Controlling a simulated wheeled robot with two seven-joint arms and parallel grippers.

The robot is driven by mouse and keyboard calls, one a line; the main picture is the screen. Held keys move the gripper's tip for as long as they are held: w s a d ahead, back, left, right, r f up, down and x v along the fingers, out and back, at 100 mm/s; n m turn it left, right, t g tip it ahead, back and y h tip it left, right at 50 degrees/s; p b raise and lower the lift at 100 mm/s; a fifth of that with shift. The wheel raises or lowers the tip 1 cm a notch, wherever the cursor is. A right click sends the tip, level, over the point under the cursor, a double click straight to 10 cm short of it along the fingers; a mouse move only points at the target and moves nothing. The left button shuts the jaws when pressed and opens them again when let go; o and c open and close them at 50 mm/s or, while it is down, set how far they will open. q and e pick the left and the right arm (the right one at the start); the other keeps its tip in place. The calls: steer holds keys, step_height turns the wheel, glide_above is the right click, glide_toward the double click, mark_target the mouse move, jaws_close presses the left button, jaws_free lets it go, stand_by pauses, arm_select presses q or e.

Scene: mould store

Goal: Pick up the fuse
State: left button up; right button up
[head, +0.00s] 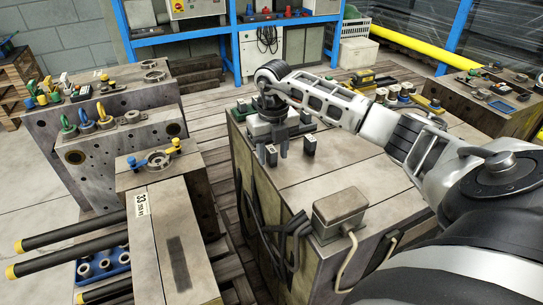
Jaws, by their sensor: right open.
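Small dark blocks that look like fuses stand on the top of the large mould block (345,165) in the middle. One fuse-like block (271,156), with a pale top, is right by my right gripper (270,149). Another dark block (309,146) stands a little to the right, clear of the fingers. I cannot tell which one is the fuse. My right gripper is open and points down at the block's far left part, with nothing seen held. How its fingers sit around the nearer block is partly hidden. My left gripper is out of view.
A grey box with a cable (340,212) sits on the near edge of the same block. Several coloured parts (395,95) stand at its far right. Mould blocks (150,225) with eyebolts and black rods stand at the left. The block's middle top is clear.

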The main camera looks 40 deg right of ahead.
mark_target(273, 152)
jaws_close()
steer(key=shift+r, duration=0.15)
steer(key=shift+r, duration=0.2)
step_height(273, 152, up, 3)
steer(key=shift+s+r, duration=0.1)
steer(key=shift+s, duration=0.05)
steer(key=s+a+r, duration=0.5)
steer(key=s+r, duration=0.4)
steer(key=s, duration=0.4)
steer(key=shift+w+r, duration=0.1)
